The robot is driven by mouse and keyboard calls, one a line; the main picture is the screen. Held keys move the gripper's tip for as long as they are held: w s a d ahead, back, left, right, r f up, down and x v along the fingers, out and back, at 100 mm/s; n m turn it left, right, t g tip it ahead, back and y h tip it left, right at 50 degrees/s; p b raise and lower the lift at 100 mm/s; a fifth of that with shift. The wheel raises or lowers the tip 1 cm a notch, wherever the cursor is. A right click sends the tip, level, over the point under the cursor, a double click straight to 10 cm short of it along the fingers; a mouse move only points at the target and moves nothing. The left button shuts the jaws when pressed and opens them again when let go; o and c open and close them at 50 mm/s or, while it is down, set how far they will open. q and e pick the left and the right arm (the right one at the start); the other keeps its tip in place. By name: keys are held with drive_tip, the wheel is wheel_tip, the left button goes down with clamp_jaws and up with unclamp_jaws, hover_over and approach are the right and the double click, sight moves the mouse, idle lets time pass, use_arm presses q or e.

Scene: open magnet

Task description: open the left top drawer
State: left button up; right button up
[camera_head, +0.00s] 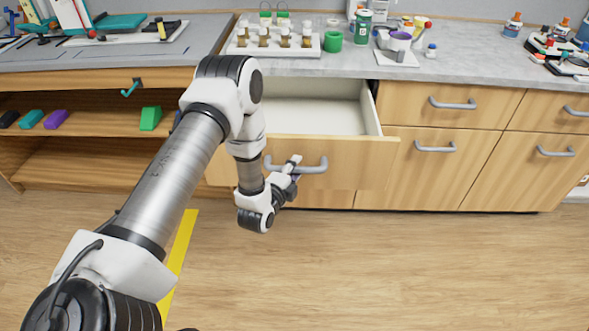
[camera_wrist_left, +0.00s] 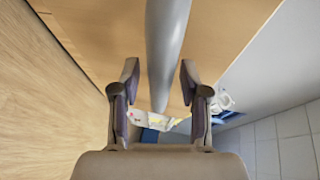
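The left top drawer (camera_head: 350,150) of the wooden cabinet stands pulled out, with its pale empty interior (camera_head: 325,112) showing. A grey bar handle (camera_head: 315,167) is on its front. In the left wrist view, the handle (camera_wrist_left: 165,45) runs between the two spread fingers of my left gripper (camera_wrist_left: 160,75). My arm hides the left side of the drawer. My right gripper is not in view.
Closed drawers and a door with grey handles (camera_head: 453,104) are to the right. The grey counter (camera_head: 455,66) above holds a white rack (camera_head: 272,43), a green cup (camera_head: 333,42) and bottles. Open shelves (camera_head: 85,160) are at left.

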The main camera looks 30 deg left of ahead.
use_arm(q)
drive_tip(key=v, duration=1.2)
drive_tip(key=shift+a, duration=0.1)
